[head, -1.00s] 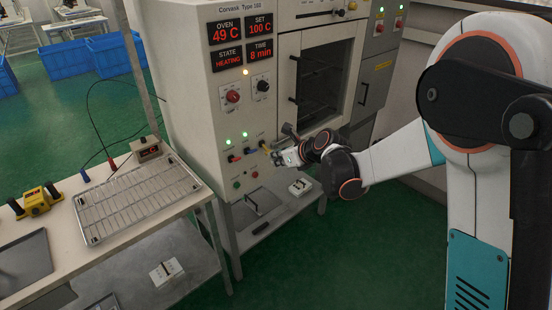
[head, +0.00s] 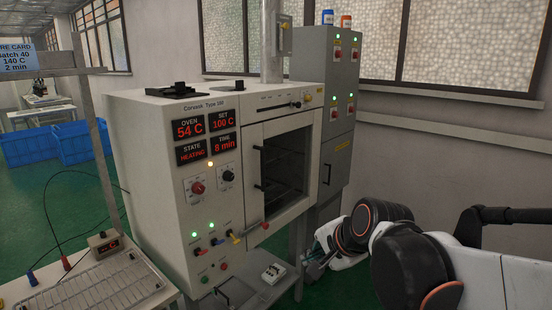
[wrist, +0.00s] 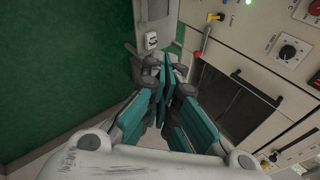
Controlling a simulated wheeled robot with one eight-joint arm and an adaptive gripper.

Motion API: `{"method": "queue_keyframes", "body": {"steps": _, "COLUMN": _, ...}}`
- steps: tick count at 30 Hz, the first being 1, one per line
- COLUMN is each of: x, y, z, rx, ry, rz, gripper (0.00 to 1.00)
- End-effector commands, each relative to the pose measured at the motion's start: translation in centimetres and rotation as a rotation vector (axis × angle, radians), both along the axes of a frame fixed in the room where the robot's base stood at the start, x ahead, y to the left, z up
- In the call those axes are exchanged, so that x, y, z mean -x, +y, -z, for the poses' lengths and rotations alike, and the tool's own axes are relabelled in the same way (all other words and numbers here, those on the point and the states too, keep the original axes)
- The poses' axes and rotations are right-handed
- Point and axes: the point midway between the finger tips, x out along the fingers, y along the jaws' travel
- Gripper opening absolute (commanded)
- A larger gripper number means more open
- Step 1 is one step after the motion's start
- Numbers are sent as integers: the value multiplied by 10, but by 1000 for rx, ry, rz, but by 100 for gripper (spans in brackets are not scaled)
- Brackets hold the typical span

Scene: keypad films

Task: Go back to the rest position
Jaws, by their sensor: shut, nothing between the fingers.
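My gripper (head: 316,268) is at the lower right of the head view, in front of the oven's lower right side and apart from it. In the wrist view its teal fingers (wrist: 163,75) are together with nothing between them. The oven (head: 158,125) stands in the middle of the head view. Its displays read 54 C, set 100 C, heating, 8 min. The oven's front also shows at the right of the wrist view, with a black handle (wrist: 252,92) on it.
A wire rack (head: 95,292) lies on the bench at the lower left. A grey cabinet (head: 340,110) stands right of the oven. A small white block with dark knobs (head: 273,272) sits on the low shelf. Green floor lies beside the gripper in the wrist view.

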Motion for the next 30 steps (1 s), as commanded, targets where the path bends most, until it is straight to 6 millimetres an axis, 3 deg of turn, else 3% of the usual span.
{"method": "queue_keyframes", "body": {"steps": 9, "x": 93, "y": -63, "z": -2, "rx": 447, "ry": -104, "rz": -342, "gripper": 0}}
{"method": "queue_keyframes", "body": {"steps": 16, "x": 150, "y": -98, "z": 11, "rx": 729, "ry": -130, "rz": -585, "gripper": 0}}
{"method": "queue_keyframes", "body": {"steps": 22, "x": 173, "y": -112, "z": 19, "rx": 853, "ry": -130, "rz": -702, "gripper": 0}}
{"method": "queue_keyframes", "body": {"steps": 30, "x": 175, "y": -114, "z": 20, "rx": 874, "ry": -130, "rz": -722, "gripper": 0}}
